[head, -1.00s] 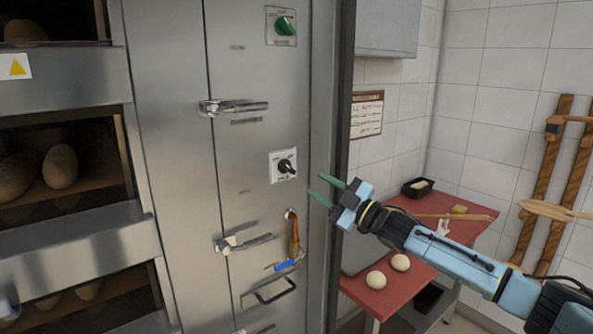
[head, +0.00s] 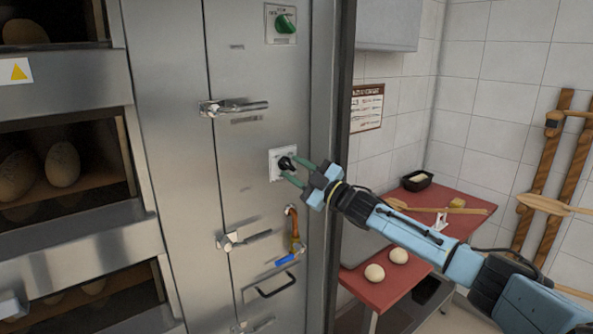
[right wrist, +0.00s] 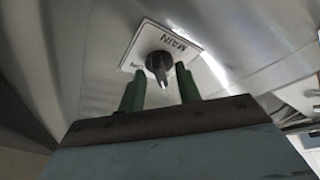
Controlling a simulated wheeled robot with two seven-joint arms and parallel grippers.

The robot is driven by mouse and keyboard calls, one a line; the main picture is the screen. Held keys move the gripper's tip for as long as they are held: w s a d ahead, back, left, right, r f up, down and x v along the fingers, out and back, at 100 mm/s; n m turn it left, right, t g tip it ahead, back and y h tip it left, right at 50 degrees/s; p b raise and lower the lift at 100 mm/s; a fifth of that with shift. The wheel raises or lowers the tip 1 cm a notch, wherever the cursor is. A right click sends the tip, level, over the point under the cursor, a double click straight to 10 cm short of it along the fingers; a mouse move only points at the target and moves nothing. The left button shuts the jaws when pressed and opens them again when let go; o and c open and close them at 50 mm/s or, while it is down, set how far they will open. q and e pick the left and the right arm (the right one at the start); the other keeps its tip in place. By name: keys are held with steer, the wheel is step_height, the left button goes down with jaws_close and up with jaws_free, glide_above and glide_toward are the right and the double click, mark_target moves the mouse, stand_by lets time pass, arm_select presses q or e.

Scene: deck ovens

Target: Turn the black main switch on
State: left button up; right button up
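The black main switch (head: 285,163) is a rotary knob on a white plate (head: 275,176) on the steel oven panel. In the right wrist view the knob (right wrist: 158,66) sits on the plate marked MAIN (right wrist: 180,45). My right gripper (head: 293,171) is at the switch, its green fingers pointing at the panel. In the right wrist view its two fingers (right wrist: 158,90) are apart, one on each side of the knob's lower end. I cannot tell whether they touch it. My left gripper is not in view.
A green knob (head: 286,24) is higher on the panel. Latch handles (head: 235,107) and a valve with a blue lever (head: 289,257) are close by. Oven decks with loaves (head: 62,164) are at the left. A red table (head: 375,293) with dough balls stands at the right.

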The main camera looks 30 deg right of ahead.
jaws_close()
